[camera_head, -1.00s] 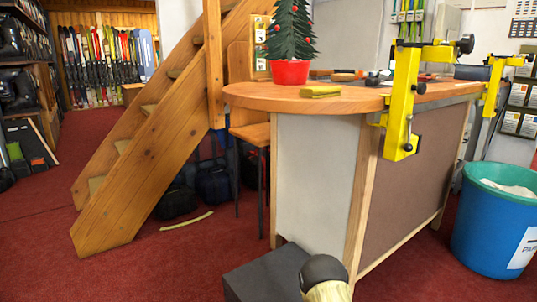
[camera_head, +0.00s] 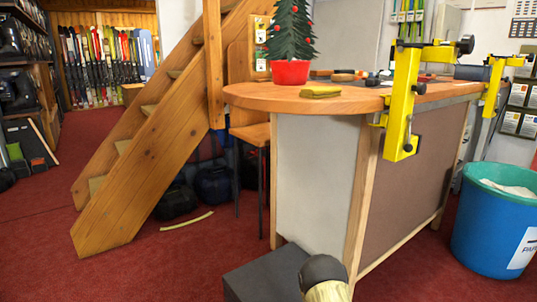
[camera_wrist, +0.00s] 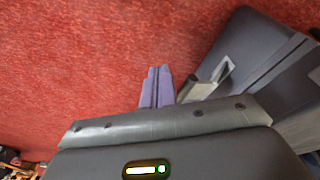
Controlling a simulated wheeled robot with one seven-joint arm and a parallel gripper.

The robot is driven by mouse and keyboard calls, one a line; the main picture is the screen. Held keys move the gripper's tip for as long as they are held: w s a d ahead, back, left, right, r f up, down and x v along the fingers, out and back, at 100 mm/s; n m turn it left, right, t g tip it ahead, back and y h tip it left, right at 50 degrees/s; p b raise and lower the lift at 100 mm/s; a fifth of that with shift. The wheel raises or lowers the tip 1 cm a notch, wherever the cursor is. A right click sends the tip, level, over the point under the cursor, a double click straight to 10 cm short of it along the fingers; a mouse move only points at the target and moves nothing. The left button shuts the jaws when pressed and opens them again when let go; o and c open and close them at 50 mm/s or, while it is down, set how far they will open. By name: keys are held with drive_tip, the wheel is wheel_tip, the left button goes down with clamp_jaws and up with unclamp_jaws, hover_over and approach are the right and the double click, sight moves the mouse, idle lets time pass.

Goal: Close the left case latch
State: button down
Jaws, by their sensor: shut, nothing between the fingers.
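A dark grey case (camera_wrist: 245,50) fills the right of the wrist view, standing over the red floor. A light grey, metallic latch-like piece (camera_wrist: 208,84) sticks out from its near side; I cannot tell whether it is the left latch or how far it is turned. My gripper (camera_wrist: 157,72) is shut and empty, its two purplish fingers together just left of this piece. I cannot tell whether they touch it. In the head view a dark grey box-like thing (camera_head: 262,272), seemingly the case, sits low in front of the bench, partly hidden by my arm. My gripper is not visible there.
A wooden bench (camera_head: 320,104) with yellow clamps (camera_head: 400,100) stands behind the dark box. A blue bin (camera_head: 497,225) is at the right and a wooden staircase (camera_head: 150,150) at the left. Red carpet (camera_head: 180,265) is open at the front left.

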drive_tip(key=shift+w+a+r+p, duration=0.45)
drive_tip(key=shift+w+r, duration=0.2)
drive_tip(key=shift+r, duration=0.1)
drive_tip(key=shift+w, duration=0.1)
drive_tip(key=shift+w+a+r, duration=0.35)
drive_tip(key=shift+w+a, duration=0.15)
drive_tip(key=shift+w, duration=0.05)
drive_tip(key=s+d+p, duration=0.2)
drive_tip(key=s, duration=0.1)
drive_tip(key=shift+s+d, duration=0.2)
drive_tip(key=shift+d, duration=0.05)
idle(0.5)
wheel_tip(320, 180, up, 8)
drive_tip(key=p, duration=0.7)
idle(0.3)
